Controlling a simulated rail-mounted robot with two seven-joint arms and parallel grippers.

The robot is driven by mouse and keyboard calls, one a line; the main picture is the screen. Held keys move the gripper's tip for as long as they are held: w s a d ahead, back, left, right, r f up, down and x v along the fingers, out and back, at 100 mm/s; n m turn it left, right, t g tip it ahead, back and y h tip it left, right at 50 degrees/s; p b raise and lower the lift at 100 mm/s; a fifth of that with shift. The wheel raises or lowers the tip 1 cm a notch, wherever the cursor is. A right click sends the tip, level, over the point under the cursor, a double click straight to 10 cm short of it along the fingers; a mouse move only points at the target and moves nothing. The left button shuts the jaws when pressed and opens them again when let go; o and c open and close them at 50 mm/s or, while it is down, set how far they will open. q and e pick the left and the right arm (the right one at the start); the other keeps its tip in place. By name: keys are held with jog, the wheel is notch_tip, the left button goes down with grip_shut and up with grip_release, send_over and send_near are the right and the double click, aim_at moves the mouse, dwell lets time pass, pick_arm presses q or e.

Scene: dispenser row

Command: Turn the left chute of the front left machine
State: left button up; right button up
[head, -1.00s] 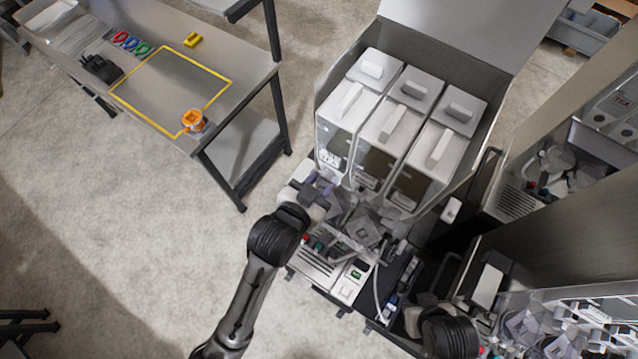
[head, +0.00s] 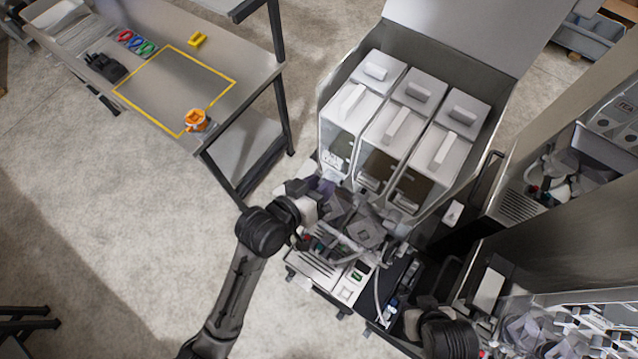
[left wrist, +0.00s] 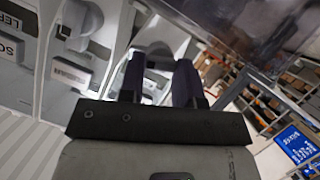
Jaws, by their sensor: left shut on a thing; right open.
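The front left machine (head: 350,290) stands open, with several white-lidded canisters (head: 352,105) in a row and grey chutes (head: 368,232) below their fronts. My left gripper (head: 326,188) is at the left end of the chute row, under the leftmost canister. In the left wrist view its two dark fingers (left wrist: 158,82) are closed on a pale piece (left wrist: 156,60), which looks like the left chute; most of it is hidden. My right arm's dark joint shows at the lower right of the head view, but I cannot make out its gripper.
A workbench (head: 262,78) with a yellow-outlined area, an orange item (head: 197,121) and a yellow item (head: 198,40) stands at upper left. Other machines crowd the right side. The floor (head: 130,230) on the left is clear.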

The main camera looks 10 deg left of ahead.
pick_arm(q)
jog(key=o, duration=0.9)
